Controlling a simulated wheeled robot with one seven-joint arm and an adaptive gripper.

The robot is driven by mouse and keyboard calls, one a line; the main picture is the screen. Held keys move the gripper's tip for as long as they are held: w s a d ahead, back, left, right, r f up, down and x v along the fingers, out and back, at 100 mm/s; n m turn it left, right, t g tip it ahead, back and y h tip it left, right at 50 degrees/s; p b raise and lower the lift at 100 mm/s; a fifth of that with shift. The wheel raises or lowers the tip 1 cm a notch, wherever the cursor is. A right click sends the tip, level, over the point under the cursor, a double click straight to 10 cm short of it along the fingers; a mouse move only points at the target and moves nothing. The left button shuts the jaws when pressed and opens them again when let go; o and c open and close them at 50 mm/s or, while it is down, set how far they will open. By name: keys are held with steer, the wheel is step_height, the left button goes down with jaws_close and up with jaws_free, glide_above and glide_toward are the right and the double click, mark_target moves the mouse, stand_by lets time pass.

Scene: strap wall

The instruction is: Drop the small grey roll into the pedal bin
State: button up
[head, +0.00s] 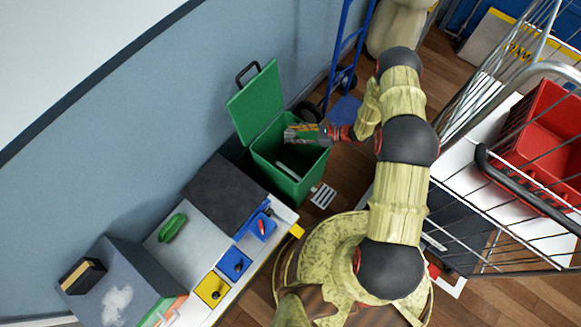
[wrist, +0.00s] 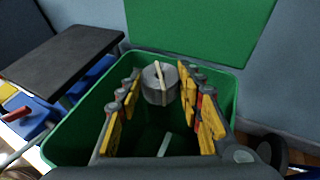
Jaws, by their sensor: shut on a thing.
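The small grey roll (wrist: 154,92) shows in the wrist view, with a pale band across it. My gripper (wrist: 160,80) is shut on it, with yellow-padded fingers on both sides. In the head view my gripper (head: 293,134) reaches left over the mouth of the green pedal bin (head: 283,180). The roll is held above the bin's opening, apart from the floor inside. The bin's lid (head: 256,102) stands open against the wall. The bin's rim also surrounds the fingers in the wrist view (wrist: 75,130).
A pale strip (head: 288,171) lies inside the bin. A bench with a dark block (head: 226,194), a green object (head: 172,228) and blue and yellow trays stands left of the bin. A wire trolley with a red crate (head: 545,140) is at right. A blue hand truck (head: 345,60) stands behind.

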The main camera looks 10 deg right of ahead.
steer(key=shift+f+b, duration=1.05)
steer(key=shift+f, duration=1.15)
steer(key=o, duration=1.1)
steer(key=shift+o, duration=0.2)
steer(key=v, duration=1.2)
